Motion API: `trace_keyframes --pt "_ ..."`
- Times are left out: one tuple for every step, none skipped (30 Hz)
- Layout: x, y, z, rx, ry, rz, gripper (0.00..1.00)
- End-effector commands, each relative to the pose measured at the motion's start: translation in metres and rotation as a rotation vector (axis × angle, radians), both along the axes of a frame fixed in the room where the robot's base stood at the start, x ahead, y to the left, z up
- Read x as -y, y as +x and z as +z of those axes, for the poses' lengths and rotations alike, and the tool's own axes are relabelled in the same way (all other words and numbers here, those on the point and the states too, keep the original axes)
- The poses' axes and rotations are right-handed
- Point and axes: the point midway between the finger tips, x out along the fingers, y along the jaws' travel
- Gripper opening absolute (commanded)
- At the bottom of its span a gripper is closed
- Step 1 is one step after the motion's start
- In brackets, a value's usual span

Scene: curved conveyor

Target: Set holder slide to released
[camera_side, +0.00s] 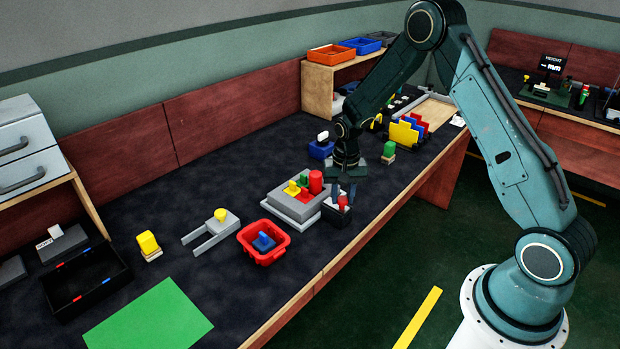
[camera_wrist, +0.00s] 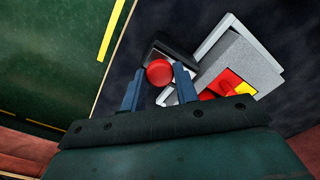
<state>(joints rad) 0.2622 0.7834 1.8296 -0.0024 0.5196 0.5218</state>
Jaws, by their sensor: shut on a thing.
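A small black block with a white part (camera_side: 336,213) and a red round knob (camera_side: 343,202) stands beside the grey fixture; it looks like the holder slide, though no label shows. My gripper (camera_side: 342,192) points down over it. In the wrist view the red knob (camera_wrist: 159,72) sits between the two blue-grey fingers of my gripper (camera_wrist: 158,76), which are shut on it. The dark block (camera_wrist: 158,49) shows just beyond the knob. The knob's lower part and most of the slide's track are hidden, so its position is unclear.
The grey fixture (camera_side: 283,204) with red, yellow and green pieces stands close on the left. A red bin (camera_side: 249,243) holding a blue piece, a grey fork-shaped part (camera_side: 206,233) and a green mat (camera_side: 150,322) lie further left. The table's front edge is close.

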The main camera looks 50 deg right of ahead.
Motion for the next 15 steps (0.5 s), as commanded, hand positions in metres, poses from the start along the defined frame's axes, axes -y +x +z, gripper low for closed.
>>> trace_keyframes --pt "0.0006 -0.0044 -0.0004 -0.013 0.001 -0.004 0.00" --pt "0.0006 -0.0047 -0.0005 -0.014 0.000 -0.004 0.00" --pt "0.0006 -0.0050 -0.0005 -0.016 0.000 -0.004 0.00" --pt "0.0007 -0.0052 -0.0005 -0.016 0.001 -0.004 0.00" --pt "0.0007 -0.0054 -0.0005 -0.017 0.000 -0.005 0.00" --pt "0.0007 -0.0057 -0.0006 -0.018 0.000 -0.005 0.32" --pt "0.0007 -0.0058 -0.0006 -0.018 0.000 -0.005 0.38" --pt "0.0007 -0.0059 -0.0008 -0.018 0.000 -0.005 0.44" --pt "0.0006 -0.0056 -0.0007 -0.018 0.001 -0.005 0.51" --pt "0.0005 -0.0053 -0.0007 -0.016 0.001 -0.004 0.52" --pt "0.0005 -0.0050 -0.0006 -0.016 0.000 -0.004 0.52" --pt "0.0004 -0.0047 -0.0006 -0.015 0.001 -0.004 0.52" --pt "0.0004 -0.0044 -0.0005 -0.014 0.000 -0.004 0.52" --pt "0.0004 -0.0042 -0.0005 -0.013 0.001 -0.004 0.52" --pt "0.0004 -0.0040 -0.0005 -0.013 0.000 -0.003 0.52"
